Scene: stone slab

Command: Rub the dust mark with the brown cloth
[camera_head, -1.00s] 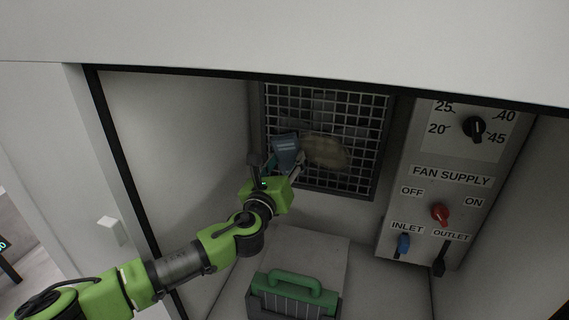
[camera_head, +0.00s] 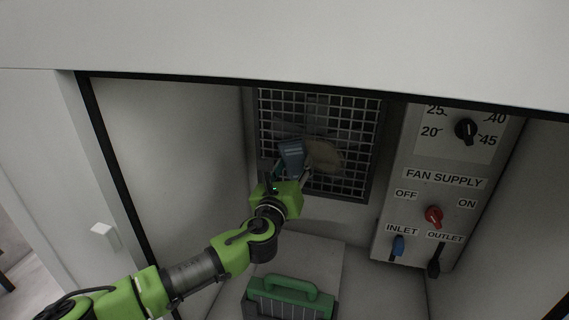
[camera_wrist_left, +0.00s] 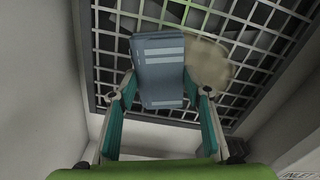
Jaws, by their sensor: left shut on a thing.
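The dust mark (camera_head: 325,158) is a tan, rounded patch on the dark wire grille at the back of the recess. It also shows in the wrist view (camera_wrist_left: 208,62). My left gripper (camera_head: 288,170) is shut on a blue-grey folded block (camera_head: 291,154) with lighter stripes. No brown cloth shows; this held piece is blue-grey. In the wrist view the block (camera_wrist_left: 160,72) sits between the two teal fingers, over the left edge of the patch. I cannot tell whether it touches the grille. My right gripper is not in view.
A green-handled box (camera_head: 290,290) sits below. Pale walls enclose the recess.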

